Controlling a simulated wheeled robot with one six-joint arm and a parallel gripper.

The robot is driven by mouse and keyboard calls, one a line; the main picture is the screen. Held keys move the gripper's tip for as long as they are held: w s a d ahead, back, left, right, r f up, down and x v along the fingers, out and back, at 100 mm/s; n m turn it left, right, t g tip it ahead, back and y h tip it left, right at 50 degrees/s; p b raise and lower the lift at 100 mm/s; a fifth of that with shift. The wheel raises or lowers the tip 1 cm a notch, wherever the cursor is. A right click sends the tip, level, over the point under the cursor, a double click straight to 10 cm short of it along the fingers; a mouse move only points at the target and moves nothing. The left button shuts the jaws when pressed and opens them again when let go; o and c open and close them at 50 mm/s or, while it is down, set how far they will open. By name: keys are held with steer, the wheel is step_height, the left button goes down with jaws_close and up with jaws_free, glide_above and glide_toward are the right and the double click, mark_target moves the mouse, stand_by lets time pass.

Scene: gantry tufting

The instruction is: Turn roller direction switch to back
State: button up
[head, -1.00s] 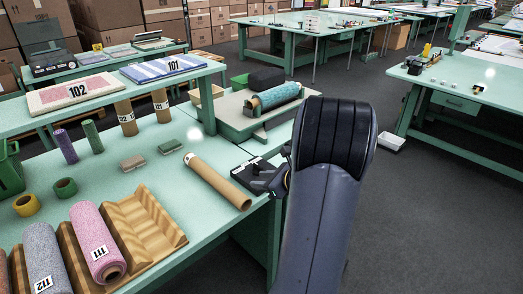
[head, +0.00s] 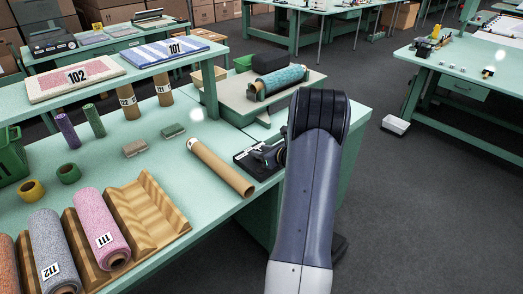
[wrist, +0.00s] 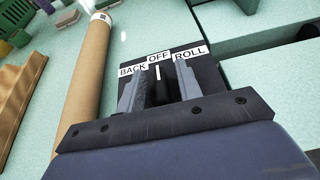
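The switch plate (wrist: 206,76) is black, with white labels reading BACK on the left, OFF in the middle and ROLL on the right. A short white mark on the dark switch knob (wrist: 158,73) points up toward OFF. My gripper (wrist: 158,84) is over the plate, its two grey fingers apart, one on each side of the dark knob. I cannot tell whether the fingers touch it. In the head view the plate (head: 243,158) lies at the table's right front edge, and my gripper (head: 268,153) is partly hidden by my arm.
A cardboard tube (head: 220,167) lies just left of the plate. Behind it a stand holds a teal roll (head: 280,82). A wooden cradle (head: 145,215) and yarn rolls, including a pink one (head: 103,228), fill the left. Open floor lies to the right.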

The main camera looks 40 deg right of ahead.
steer(key=shift+w, duration=0.15)
steer(key=shift+c, duration=0.3)
jaws_close()
steer(key=shift+n+y, duration=0.3)
steer(key=n+g+y, duration=0.1)
steer(key=n+y, duration=0.3)
steer(key=shift+f+y, duration=0.15)
steer(key=shift+y, duration=0.25)
steer(key=shift+n+g+y+b, duration=0.4)
steer(key=shift+n+g+y, duration=1.2)
steer(key=shift+n+y, duration=0.4)
steer(key=shift+n, duration=0.3)
